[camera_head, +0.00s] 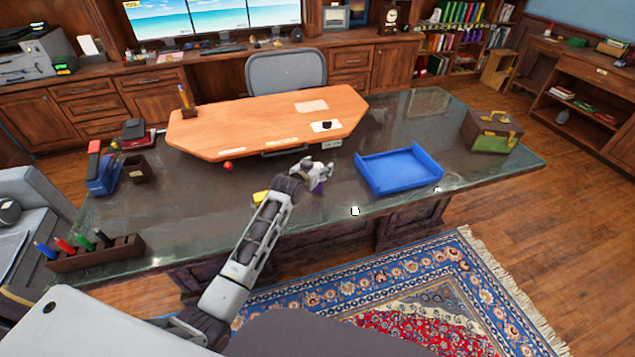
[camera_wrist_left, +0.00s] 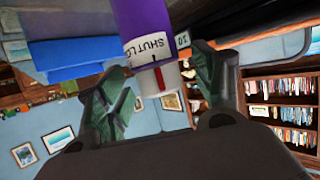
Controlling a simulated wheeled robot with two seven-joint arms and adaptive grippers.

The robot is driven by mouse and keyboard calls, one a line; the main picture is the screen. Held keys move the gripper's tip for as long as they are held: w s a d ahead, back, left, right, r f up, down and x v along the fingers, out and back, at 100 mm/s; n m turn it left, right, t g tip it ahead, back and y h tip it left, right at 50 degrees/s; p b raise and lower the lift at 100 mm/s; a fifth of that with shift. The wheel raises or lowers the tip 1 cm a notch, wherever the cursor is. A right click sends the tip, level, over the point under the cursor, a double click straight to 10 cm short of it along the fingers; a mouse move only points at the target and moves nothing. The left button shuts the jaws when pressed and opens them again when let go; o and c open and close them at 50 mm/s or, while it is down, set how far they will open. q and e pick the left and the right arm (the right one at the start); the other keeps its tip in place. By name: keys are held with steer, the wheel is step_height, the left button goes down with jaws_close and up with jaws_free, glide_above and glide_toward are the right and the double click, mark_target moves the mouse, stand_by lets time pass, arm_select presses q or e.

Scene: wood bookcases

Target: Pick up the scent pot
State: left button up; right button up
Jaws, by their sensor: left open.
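A purple cylinder with a white, lettered end (camera_wrist_left: 152,52) shows between the fingers of my left gripper (camera_wrist_left: 163,88) in the left wrist view. The fingers are open on both sides of it, and I cannot tell whether either touches it. In the head view my left gripper (camera_head: 318,172) is over the front middle of the dark desk, with a little of the purple cylinder (camera_head: 318,187) showing beside it. No object is clearly recognisable as a scent pot; I cannot tell whether the purple cylinder is it. My right gripper is not in view.
A blue tray (camera_head: 400,186) lies right of my left gripper on the desk (camera_head: 225,205). A small red object (camera_head: 228,166) and a yellow one (camera_head: 262,197) are to the left.

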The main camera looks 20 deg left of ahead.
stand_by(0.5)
arm_select(q)
jaws_close()
steer(key=shift+r, duration=0.1)
stand_by(0.3)
steer(key=shift+r, duration=4.95)
